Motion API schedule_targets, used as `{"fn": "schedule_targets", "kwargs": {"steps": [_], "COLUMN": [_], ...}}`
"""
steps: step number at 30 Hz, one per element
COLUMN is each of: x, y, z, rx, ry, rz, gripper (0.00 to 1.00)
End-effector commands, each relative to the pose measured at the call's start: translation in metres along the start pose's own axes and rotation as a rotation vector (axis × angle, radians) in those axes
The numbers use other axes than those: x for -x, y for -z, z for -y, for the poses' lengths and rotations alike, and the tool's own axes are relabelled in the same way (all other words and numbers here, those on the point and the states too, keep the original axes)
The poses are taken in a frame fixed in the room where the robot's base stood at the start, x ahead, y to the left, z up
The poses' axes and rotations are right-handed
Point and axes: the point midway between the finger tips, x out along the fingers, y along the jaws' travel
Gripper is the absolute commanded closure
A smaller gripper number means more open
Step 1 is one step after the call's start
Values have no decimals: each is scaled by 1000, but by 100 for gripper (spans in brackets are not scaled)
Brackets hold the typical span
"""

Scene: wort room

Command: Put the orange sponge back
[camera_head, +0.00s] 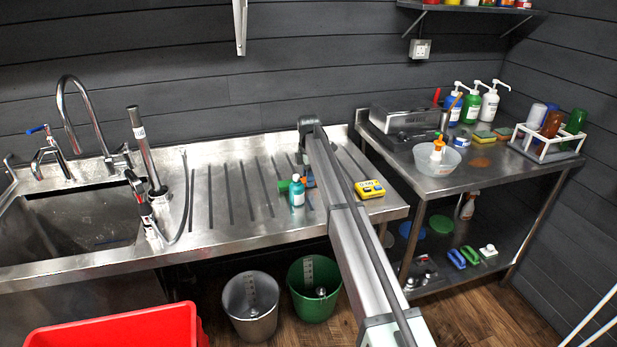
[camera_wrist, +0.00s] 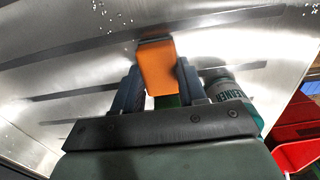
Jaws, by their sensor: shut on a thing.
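The orange sponge (camera_wrist: 157,68) is between the two blue fingers of my gripper (camera_wrist: 160,82) in the wrist view, and the gripper is shut on it. A green part shows just below the orange face. In the head view my gripper (camera_head: 307,178) is over the ribbed steel drainboard, mostly hidden behind my arm and the teal cleaner bottle. I cannot tell whether the sponge touches the board. The teal cleaner bottle (camera_head: 297,194) stands close beside the gripper; it also shows right of the fingers in the wrist view (camera_wrist: 228,92).
A yellow device (camera_head: 370,189) lies on the drainboard (camera_head: 225,222). The right-hand table (camera_head: 437,187) bears a clear bowl (camera_head: 425,160), small sponges (camera_head: 484,135), pump bottles (camera_head: 488,103), an orange-brown patch (camera_head: 480,162) and a white rack (camera_head: 545,151). The sink (camera_head: 80,222) is at left.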

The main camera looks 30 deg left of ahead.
Motion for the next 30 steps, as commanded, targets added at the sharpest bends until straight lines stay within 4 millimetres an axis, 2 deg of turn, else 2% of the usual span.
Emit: {"fn": "schedule_targets", "kwargs": {"steps": [3,4,11,22,26,30], "x": [-3,-3,-2,4,21,47], "y": [0,0,0,0,0,0], "z": [0,0,0,0,0,-1], "rx": [0,0,0,0,0,0], "ry": [0,0,0,-1,-1,-2], "rz": [0,0,0,0,0,0], "gripper": [92,56,34,33,33,33]}}
